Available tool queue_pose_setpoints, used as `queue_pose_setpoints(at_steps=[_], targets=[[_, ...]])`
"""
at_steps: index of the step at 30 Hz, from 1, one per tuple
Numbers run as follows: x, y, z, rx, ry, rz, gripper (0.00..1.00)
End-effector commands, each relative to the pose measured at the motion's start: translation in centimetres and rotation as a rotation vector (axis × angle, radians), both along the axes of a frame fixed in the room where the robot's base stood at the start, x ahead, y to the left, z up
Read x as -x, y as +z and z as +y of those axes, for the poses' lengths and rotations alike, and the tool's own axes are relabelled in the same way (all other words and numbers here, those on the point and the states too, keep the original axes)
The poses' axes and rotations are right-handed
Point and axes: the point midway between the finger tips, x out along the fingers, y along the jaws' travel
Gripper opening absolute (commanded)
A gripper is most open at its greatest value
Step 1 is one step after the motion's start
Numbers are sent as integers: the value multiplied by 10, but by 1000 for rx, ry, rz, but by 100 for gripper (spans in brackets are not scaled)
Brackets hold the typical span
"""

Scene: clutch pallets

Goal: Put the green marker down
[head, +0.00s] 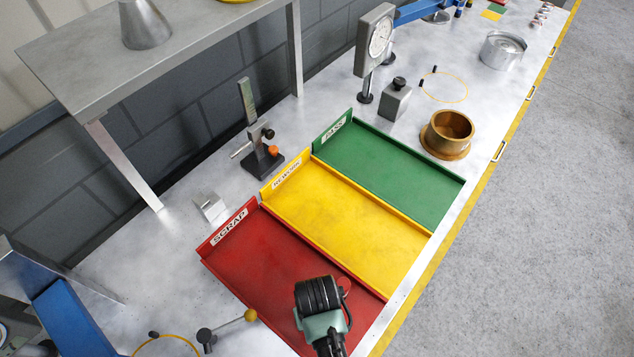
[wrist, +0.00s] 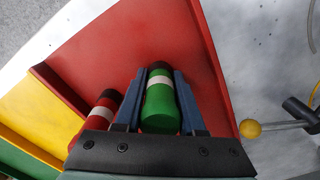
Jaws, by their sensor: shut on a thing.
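The green marker (wrist: 161,112), a green cylinder with a white band and a dark end, is between the two blue fingers of my gripper (wrist: 158,85) in the wrist view. The gripper is shut on it, over the red SCRAP tray (head: 262,262). Whether the marker touches the tray floor I cannot tell. A red marker (wrist: 97,117) with a white band is in the red tray, just left of my gripper in the wrist view. In the head view my wrist hides the fingers and the green marker.
The yellow REWORK tray (head: 335,212) and the green PASS tray (head: 390,168) adjoin the red tray and look empty. A lever with a yellow ball knob (head: 250,315) stands beside the red tray. A brass ring (head: 447,132) and gauges stand farther along the bench.

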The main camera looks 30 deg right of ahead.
Motion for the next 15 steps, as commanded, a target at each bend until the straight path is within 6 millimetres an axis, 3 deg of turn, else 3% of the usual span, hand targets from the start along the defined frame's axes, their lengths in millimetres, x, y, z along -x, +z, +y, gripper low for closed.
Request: queue_pose_setpoints(at_steps=[8, 9, 14, 15], targets=[[0, -3, 0, 0, 0, 0, 0], [0, -4, 0, 0, 0, 0, 41], [0, -3, 0, 0, 1, 0, 69], [0, -3, 0, 0, 1, 0, 69]])
